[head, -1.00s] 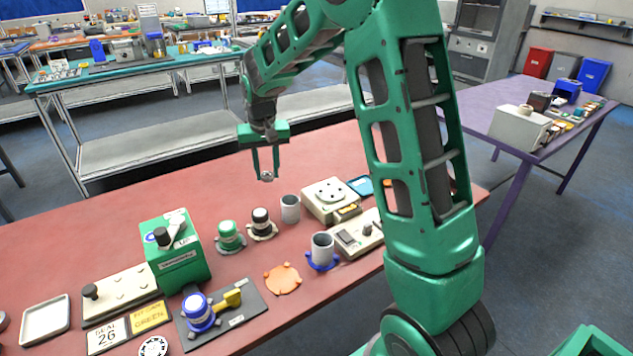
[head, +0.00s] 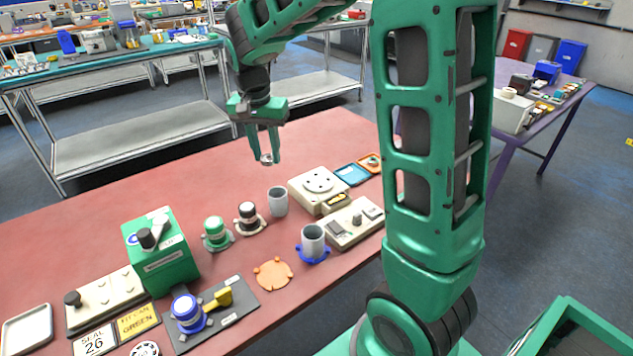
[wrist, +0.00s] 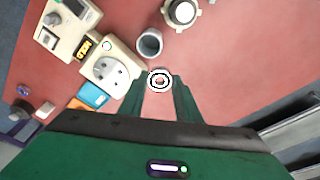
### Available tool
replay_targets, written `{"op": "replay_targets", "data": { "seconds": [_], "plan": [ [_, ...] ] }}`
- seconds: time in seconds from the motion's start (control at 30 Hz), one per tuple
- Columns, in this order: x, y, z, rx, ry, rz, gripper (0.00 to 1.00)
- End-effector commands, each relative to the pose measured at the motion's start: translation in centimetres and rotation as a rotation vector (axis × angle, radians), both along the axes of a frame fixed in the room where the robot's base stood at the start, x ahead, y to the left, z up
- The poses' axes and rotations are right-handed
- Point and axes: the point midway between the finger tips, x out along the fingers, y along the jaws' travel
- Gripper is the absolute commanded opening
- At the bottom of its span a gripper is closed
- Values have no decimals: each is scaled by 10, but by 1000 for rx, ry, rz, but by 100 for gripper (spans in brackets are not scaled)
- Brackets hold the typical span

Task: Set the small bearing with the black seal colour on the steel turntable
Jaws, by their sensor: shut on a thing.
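My gripper (head: 266,156) is shut on a small ring-shaped bearing (wrist: 160,81) and holds it in the air above the far part of the red table. In the wrist view the bearing shows a black ring with a pale rim and sits between the fingertips. In the head view it is a small grey piece at the fingertips (head: 267,158). A round pale disc with dark holes, which looks like the turntable (head: 318,180), sits on a beige box, to the right of and below my gripper in the picture. Its top is empty.
A grey cup (head: 278,201) stands left of the beige box, and another cup (head: 313,240) stands in a blue holder. A control box (head: 354,223), blue tray (head: 353,174) and orange tray (head: 371,163) are nearby. The far left of the red table is clear.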

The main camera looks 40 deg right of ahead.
Motion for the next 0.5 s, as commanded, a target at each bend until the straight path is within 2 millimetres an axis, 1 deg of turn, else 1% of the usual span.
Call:
{"op": "replay_targets", "data": {
  "seconds": [0.03,0.1,0.2,0.27,0.37,0.5],
  "plan": [
    [-14,-1,9,0,-5,-72,4],
    [-30,-4,17,-1,-7,-167,4],
    [-46,-6,24,-1,-8,-264,4],
    [-51,-8,25,-1,-8,-299,4],
    [-54,-15,23,-1,-8,-330,4],
    [-54,-39,8,-3,-5,-335,4]
  ]
}}
